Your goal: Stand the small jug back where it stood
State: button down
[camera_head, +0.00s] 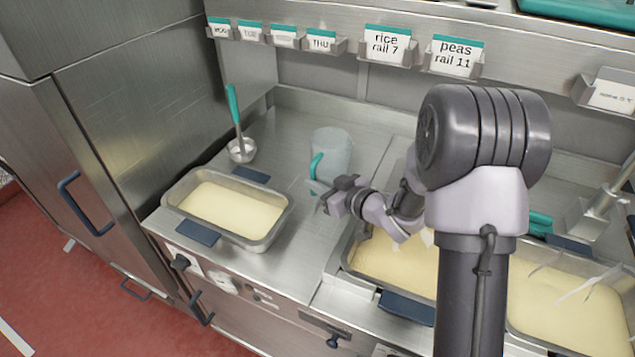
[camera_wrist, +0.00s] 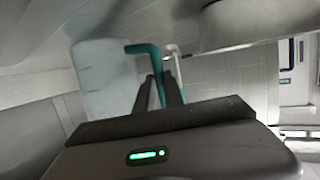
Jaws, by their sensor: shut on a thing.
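The small jug (camera_head: 333,153) is a translucent pale vessel with a teal handle. It looks upright, on or just above the steel counter toward the back, right of the ladle; I cannot tell whether its base touches. My gripper (camera_head: 322,204) is at the jug's front, at its handle. In the wrist view, the jug's pale body (camera_wrist: 105,78) is at the left, and my gripper's two dark fingers (camera_wrist: 160,92) are closed on the teal handle between them. The lower part of the handle is hidden by the fingers.
A pan of pale food (camera_head: 262,241) stands left of my gripper, with a teal-handled ladle (camera_head: 241,148) behind it. More filled pans (camera_head: 352,268) stand at the right, under my arm. Label cards (camera_head: 387,45) line the rail behind. Bare counter (camera_head: 285,135) lies left of the jug.

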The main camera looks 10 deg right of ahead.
jog(key=shift+f+b, duration=0.6)
jog(key=shift+f, duration=0.05)
jog(key=c, duration=1.4)
grip_release()
jog(key=shift+o, duration=0.2)
jog(key=p+v, duration=0.5)
jog(key=v, duration=1.3)
jog(key=d+r+m+g+h, duration=0.1)
jog(key=d+r+m+h, duration=0.5)
jog(key=r+h, duration=0.4)
jog(key=s+a+r+m+g+y, duration=0.1)
jog(key=s+a+m+g+y, duration=0.1)
jog(key=s+a, duration=0.5)
jog(key=s+a+r+m+g+y, duration=0.2)
jog(key=s+a, duration=0.6)
jog(key=s, duration=0.4)
jog(key=shift+s+m+g, duration=0.35)
jog(key=shift+m+g, duration=0.25)
jog(key=shift+g, duration=0.1)
